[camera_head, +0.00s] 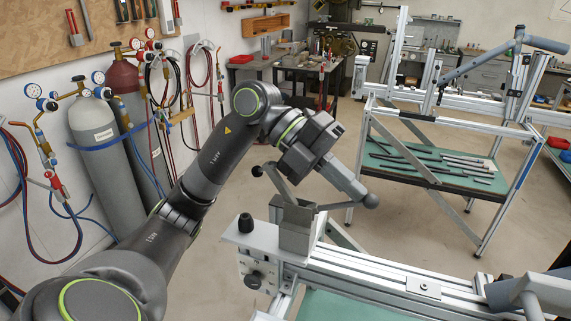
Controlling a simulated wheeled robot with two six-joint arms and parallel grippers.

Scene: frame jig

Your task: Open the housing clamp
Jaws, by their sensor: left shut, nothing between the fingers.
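The housing clamp (295,238) is a grey metal block on the left end of the near jig rail. One lever with a dark ball knob (257,171) slants up to the left from it. A second rod runs right to another dark ball knob (371,201). My left gripper (361,191) reaches in from above, its fingers shut and empty. Its fingertips are at the right knob in the picture; I cannot tell whether they touch it. My right gripper is out of view.
The near jig rail (385,279) runs to the lower right, with a grey tube (535,288) at its end. A second jig stand with a green shelf (390,165) of tools stands behind. Gas cylinders (105,165) line the left wall. Open floor (265,215) lies between.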

